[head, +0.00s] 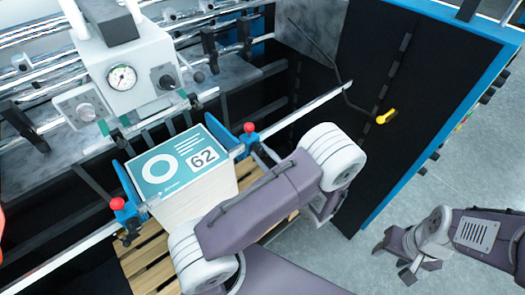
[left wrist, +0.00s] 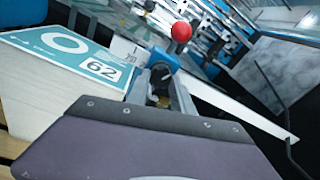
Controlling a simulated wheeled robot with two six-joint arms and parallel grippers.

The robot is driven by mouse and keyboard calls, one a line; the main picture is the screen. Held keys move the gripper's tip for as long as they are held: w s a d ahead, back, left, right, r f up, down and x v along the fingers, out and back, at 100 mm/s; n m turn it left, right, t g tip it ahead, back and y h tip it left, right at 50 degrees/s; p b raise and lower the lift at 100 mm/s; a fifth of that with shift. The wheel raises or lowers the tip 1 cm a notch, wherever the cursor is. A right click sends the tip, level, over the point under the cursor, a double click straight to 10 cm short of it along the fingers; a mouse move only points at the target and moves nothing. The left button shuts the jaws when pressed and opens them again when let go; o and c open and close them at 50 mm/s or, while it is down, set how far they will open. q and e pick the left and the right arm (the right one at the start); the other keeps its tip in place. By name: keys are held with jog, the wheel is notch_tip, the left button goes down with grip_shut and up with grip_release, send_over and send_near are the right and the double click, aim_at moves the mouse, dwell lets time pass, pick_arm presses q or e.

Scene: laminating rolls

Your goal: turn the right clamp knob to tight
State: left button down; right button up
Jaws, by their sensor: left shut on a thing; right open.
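The right clamp (head: 246,138) is a blue block with a red ball on top, at the right corner of the paper stack. In the left wrist view the clamp (left wrist: 166,62) stands straight ahead, its red ball upright above my fingers. My left gripper (head: 262,156) reaches the clamp's near side. In the left wrist view its fingers (left wrist: 160,86) are shut around a small dark and brass-coloured knob (left wrist: 158,87) below the blue block. The fingers partly hide the knob, and its turn position cannot be read. My right gripper (head: 388,262) is open and empty, far off at the lower right.
The teal-topped paper stack (head: 180,170), marked 62, sits left of my left gripper on a wooden pallet (head: 150,262). The left clamp (head: 126,212) has a similar red ball. A grey gauge box (head: 125,70) stands behind. A dark cabinet (head: 400,90) with a yellow handle stands right.

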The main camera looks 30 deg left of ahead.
pick_arm(q)
jog(key=m+p, duration=0.1)
jog(key=m, duration=0.1)
jog(key=m+p, duration=0.1)
jog(key=m, duration=0.1)
jog(key=m+p, duration=0.1)
jog(key=m, duration=0.1)
jog(key=shift+r+g, duration=0.3)
jog(key=shift+r, duration=0.1)
jog(key=m+p, duration=0.1)
jog(key=m, duration=0.2)
jog(key=shift+p, duration=0.35)
jog(key=shift+f+m+g+p, duration=0.1)
jog(key=shift+m+g+p, duration=0.25)
jog(key=shift+m, duration=0.85)
jog(key=c, duration=1.1)
grip_release()
